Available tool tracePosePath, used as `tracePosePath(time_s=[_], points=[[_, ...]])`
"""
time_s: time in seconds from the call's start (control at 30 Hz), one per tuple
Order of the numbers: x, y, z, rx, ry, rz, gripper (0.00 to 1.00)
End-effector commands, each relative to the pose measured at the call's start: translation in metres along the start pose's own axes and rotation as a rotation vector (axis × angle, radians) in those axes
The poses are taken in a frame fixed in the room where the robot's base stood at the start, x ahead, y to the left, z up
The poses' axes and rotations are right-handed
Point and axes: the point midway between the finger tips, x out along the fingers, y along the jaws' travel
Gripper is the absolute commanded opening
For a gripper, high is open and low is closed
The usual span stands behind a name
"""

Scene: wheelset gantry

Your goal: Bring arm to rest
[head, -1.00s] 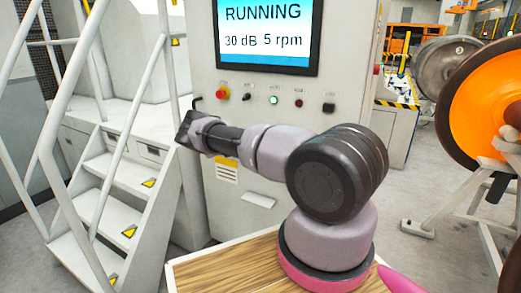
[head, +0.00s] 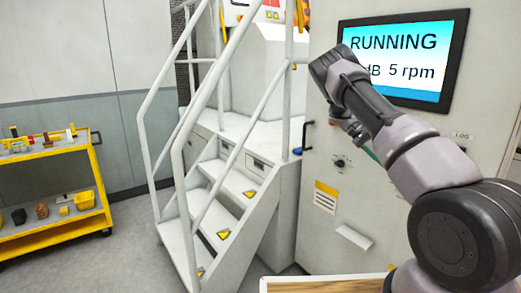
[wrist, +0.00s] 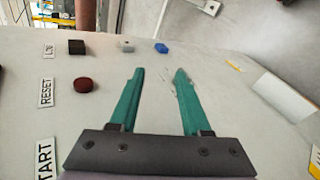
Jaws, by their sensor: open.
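My arm rises from the lower right of the head view and reaches up and left in front of the control cabinet (head: 335,225). My gripper (wrist: 158,78) is open and empty in the wrist view, its two teal fingers apart. The cabinet's pale panel lies beyond the fingers, with a dark red round button (wrist: 83,85) by the RESET label and a black one (wrist: 77,47) to their left. In the head view my arm's end covers part of the screen (head: 425,90), which reads RUNNING and 5 rpm. The fingertips are mostly hidden there.
White stairs with railings (head: 228,195) stand left of the cabinet. A yellow cart (head: 100,185) with small items on its shelves stands at the far left. A wooden top (head: 325,286) lies low beside my arm's base. Floor between cart and stairs is clear.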

Motion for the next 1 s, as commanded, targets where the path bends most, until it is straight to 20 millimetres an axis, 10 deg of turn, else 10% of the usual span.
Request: tracePosePath(time_s=[0.47,1.0], points=[[-0.058,0.102,0.109,-0.083,0.072,-0.643,0.47],[-0.101,0.188,0.291,-0.109,0.398,-1.183,0.47]])
